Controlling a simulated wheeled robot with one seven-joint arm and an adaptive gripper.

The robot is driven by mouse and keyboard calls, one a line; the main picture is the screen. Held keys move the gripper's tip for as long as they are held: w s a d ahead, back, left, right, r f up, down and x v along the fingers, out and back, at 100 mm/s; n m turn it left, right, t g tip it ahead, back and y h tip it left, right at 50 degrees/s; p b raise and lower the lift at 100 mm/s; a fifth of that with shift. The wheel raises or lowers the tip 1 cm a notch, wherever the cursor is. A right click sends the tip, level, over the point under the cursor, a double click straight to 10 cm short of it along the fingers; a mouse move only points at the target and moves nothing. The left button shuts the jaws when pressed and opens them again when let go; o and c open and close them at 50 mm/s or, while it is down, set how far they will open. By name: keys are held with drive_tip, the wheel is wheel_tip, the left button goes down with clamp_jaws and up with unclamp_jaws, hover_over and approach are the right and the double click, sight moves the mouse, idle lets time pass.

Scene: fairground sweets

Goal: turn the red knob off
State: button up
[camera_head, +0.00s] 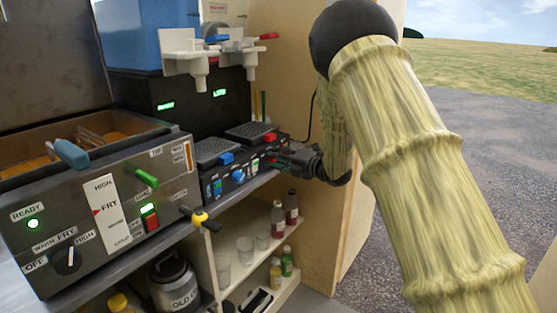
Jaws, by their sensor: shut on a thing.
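A low black double-plate cooker (228,174) stands on the counter in the middle of the view. Its front panel has a blue-marked left half and a red-marked right half. My gripper (281,159) is at the right end of this panel. It is shut on the red knob, which its fingers mostly hide. I cannot tell how far the knob is turned. A blue handle (226,158) and a red handle (270,137) sit at the front of the two plates.
A fryer (110,215) with a green READY light stands at left. A drink dispenser (180,90) with two white taps stands behind. Bottles and cups (245,250) fill the shelf below. A wooden side wall (368,200) stands right of the counter.

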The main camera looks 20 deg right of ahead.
drive_tip(key=o, duration=0.9)
drive_tip(key=shift+w+r, duration=0.1)
drive_tip(key=shift+r, duration=0.05)
drive_tip(key=shift+c, duration=0.2)
drive_tip(key=shift+o, duration=1)
drive_tip(key=shift+d, duration=0.1)
drive_tip(key=v, duration=0.8)
